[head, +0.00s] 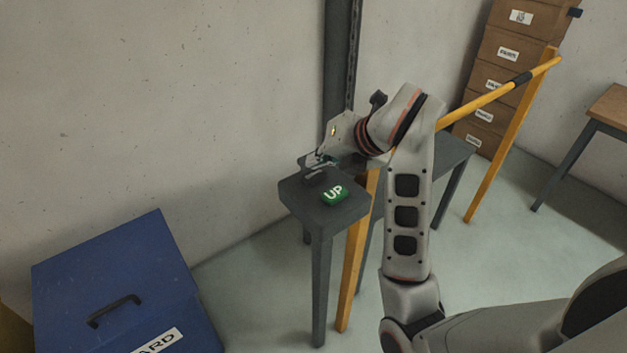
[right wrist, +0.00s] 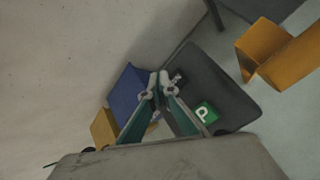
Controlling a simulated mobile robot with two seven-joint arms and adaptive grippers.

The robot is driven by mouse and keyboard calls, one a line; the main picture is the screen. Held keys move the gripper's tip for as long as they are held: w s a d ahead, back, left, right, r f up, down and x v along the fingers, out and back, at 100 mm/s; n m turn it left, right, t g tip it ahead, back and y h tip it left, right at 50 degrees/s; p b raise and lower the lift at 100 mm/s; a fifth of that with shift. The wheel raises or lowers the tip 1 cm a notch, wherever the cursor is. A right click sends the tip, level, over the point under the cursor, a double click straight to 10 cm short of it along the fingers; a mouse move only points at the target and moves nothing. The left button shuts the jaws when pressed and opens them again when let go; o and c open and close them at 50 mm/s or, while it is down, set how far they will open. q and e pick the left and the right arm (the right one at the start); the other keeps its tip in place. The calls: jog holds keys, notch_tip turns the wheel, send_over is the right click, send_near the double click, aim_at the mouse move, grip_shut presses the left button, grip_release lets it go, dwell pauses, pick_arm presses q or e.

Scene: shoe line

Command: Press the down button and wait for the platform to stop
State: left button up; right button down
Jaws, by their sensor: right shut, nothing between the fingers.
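A dark control stand (head: 300,200) stands near the wall, and its top also shows in the right wrist view (right wrist: 225,95). A green button marked UP (head: 335,194) sits on it; in the right wrist view this green button (right wrist: 206,112) is partly hidden. Beside it in the right wrist view is a small dark button (right wrist: 178,77) with pale marks, too small to read. My right gripper (head: 313,166) is shut and empty over the stand's far side, its fingertips (right wrist: 158,88) close to the dark button. I cannot tell whether they touch it. My left gripper is out of view.
A blue lidded box (head: 120,275) stands at the lower left. An orange rail (head: 500,90) on posts runs behind my right arm. A dark post (head: 341,60) rises by the wall. Stacked cartons (head: 505,55) and a wooden-topped table (head: 612,105) are at the right.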

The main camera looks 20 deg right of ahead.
jog(key=shift+f, duration=0.1)
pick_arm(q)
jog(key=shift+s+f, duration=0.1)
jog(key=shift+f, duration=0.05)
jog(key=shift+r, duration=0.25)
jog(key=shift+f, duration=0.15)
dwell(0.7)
pick_arm(e)
jog(key=shift+f, duration=0.4)
pick_arm(q)
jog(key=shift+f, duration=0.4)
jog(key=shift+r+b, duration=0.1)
jog(key=shift+b, duration=0.2)
